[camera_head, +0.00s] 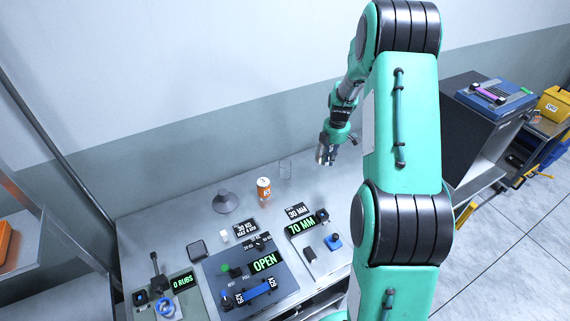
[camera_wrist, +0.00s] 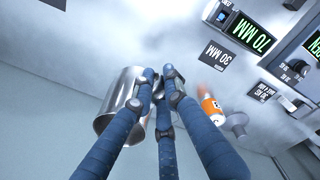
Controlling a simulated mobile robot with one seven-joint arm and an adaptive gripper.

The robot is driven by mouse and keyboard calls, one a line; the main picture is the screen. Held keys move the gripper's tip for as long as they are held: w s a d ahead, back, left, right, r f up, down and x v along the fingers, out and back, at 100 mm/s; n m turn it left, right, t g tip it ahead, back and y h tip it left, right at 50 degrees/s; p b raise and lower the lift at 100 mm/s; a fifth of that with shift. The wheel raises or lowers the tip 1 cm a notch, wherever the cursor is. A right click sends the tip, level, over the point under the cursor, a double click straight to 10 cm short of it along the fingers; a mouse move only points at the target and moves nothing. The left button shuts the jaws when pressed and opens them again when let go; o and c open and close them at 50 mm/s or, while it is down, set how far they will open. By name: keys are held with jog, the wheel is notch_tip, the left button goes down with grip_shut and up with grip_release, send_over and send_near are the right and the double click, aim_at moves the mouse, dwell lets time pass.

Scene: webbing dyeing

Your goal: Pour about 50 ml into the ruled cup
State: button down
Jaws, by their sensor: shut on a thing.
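A clear, thin-outlined vessel (camera_head: 286,168), which looks like the ruled cup, stands on the bench near the wall. Its markings and any contents are too faint to tell. My gripper (camera_head: 328,150) is above the bench, to the right of this cup and higher in the picture. In the wrist view, my gripper (camera_wrist: 160,80) is shut on a shiny metal vessel (camera_wrist: 118,98), whose body shows to the left of and behind the fingers. The liquid in it is not visible. I cannot make out the ruled cup in the wrist view.
An orange-and-white bottle (camera_head: 264,190) stands left of the clear cup, with a grey funnel-like stand (camera_head: 225,202) farther left. Control panels reading OPEN (camera_head: 264,263) and 70 MM (camera_head: 301,227) fill the front.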

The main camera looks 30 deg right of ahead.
jog(key=w+a+m+p, duration=0.3)
jog(key=w+a+m, duration=0.65)
jog(key=a, duration=0.65)
jog(key=w+a+m+p, duration=0.3)
jog(key=w+a+m, duration=0.3)
jog(key=w+a, duration=0.85)
jog(key=shift+g, duration=0.4)
jog(key=shift+s+a+f+b, duration=0.1)
jog(key=shift+s+a+f, duration=0.25)
jog(key=shift+f, duration=0.5)
jog(key=shift+s+a+f+b, duration=0.1)
jog(key=shift+s+a+f, duration=0.3)
jog(key=shift+f, duration=0.45)
jog(key=shift+s+a+f+b, duration=0.1)
jog(key=shift+s+a+f, duration=0.1)
jog(key=shift+s+f, duration=0.45)
jog(key=shift+w+f, duration=0.2)
jog(key=shift+d+r, duration=0.1)
